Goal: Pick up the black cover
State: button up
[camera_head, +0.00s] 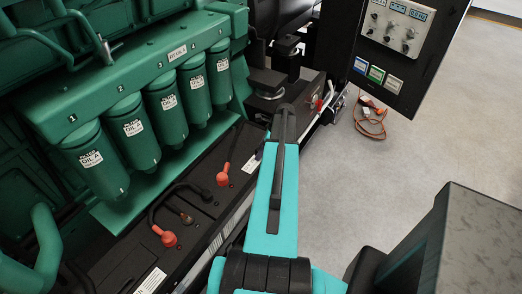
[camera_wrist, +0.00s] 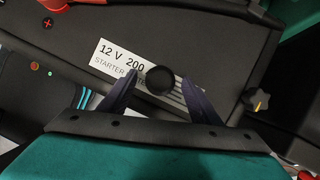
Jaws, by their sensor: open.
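A round black cover (camera_wrist: 160,80) shows in the wrist view, over a battery's dark top beside a white label reading "12 V 200" and "STARTER". My gripper (camera_wrist: 158,77) is open, with one dark finger to the left of the cover and one to the right. The cover lies between the fingertips in the picture. I cannot tell its height relative to them, and no grip on it shows. In the head view my teal arm reaches over the battery row, and I cannot make out the gripper's fingers or the cover there.
Dark batteries with red terminal covers (camera_head: 222,177) stand below green oil filters (camera_head: 132,130). A black knob with a yellow mark (camera_wrist: 257,100) is right of my gripper. A control panel (camera_head: 399,25) stands at upper right, with an orange cable (camera_head: 371,126) on the floor.

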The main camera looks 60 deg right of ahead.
aim_at(258, 149)
dwell(0.4)
jog(key=c, duration=1.1)
jog(key=shift+r, duration=0.15)
jog(key=shift+r+b, duration=0.5)
jog(key=shift+r, duration=0.15)
jog(key=shift+r+b, duration=0.45)
jog(key=shift+r, duration=0.4)
jog(key=s+a+r+b, duration=0.1)
jog(key=s+a+b, duration=0.1)
jog(key=s, duration=0.5)
jog(key=s+a+b, duration=0.2)
jog(key=s, duration=0.6)
jog(key=shift+s+r, duration=0.25)
jog(key=shift+r, duration=0.15)
jog(key=shift+a, duration=0.1)
